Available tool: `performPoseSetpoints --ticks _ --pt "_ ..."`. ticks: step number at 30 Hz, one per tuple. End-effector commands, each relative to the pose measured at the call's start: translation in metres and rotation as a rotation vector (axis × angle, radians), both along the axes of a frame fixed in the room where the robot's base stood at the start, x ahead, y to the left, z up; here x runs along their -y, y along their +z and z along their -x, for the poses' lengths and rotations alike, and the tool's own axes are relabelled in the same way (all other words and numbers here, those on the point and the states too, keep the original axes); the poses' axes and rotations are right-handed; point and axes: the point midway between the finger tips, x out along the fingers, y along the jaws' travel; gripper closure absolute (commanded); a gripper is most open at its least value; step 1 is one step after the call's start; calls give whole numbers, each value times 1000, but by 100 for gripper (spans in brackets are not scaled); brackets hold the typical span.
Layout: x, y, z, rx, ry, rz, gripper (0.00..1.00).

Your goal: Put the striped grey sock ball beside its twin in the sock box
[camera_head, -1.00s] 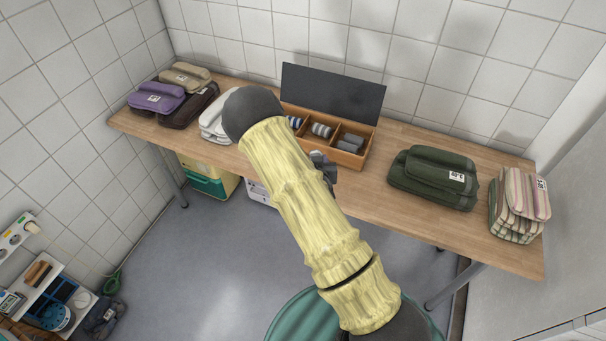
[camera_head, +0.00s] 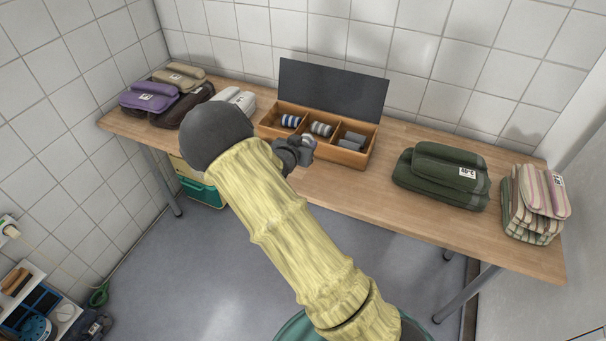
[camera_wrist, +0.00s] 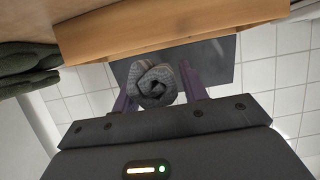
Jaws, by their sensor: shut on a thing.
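The wooden sock box (camera_head: 345,157) stands on the table with its dark lid (camera_head: 331,94) raised behind it. Its left compartment holds a blue-and-white striped sock ball (camera_head: 290,121), the middle one a grey-and-white striped sock ball (camera_head: 321,129), the right one plain grey socks (camera_head: 352,140). My gripper (camera_head: 303,146) is in front of the box's front wall. In the wrist view it is shut on a grey rolled sock ball (camera_wrist: 157,86), seen end-on as a spiral; stripes are hard to make out there. The box wall (camera_wrist: 165,28) shows beyond it.
A folded dark green stack (camera_head: 440,177) and a striped cloth stack (camera_head: 535,205) lie right of the box. Purple (camera_head: 150,97), brown and tan folded cloths and a white one (camera_head: 235,98) lie left. Bare tabletop (camera_head: 350,188) runs along the front.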

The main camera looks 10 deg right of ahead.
Motion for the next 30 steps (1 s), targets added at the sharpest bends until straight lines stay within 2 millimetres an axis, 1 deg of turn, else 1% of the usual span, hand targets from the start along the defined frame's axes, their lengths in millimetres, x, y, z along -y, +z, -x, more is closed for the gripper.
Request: performPoseSetpoints --ticks 2,5,9,13,15,24,26,30 --pt "0 -1 0 0 0 0 79" --pt "0 -9 0 -2 0 3 79" --pt "1 -31 0 -3 0 3 79" --pt "1 -48 0 -2 0 3 79" --pt "1 -51 0 -1 -1 1 79" --pt "1 -53 0 -1 -1 1 79" --pt "1 -58 0 -1 0 2 79" --pt "1 -81 0 -2 1 3 79"
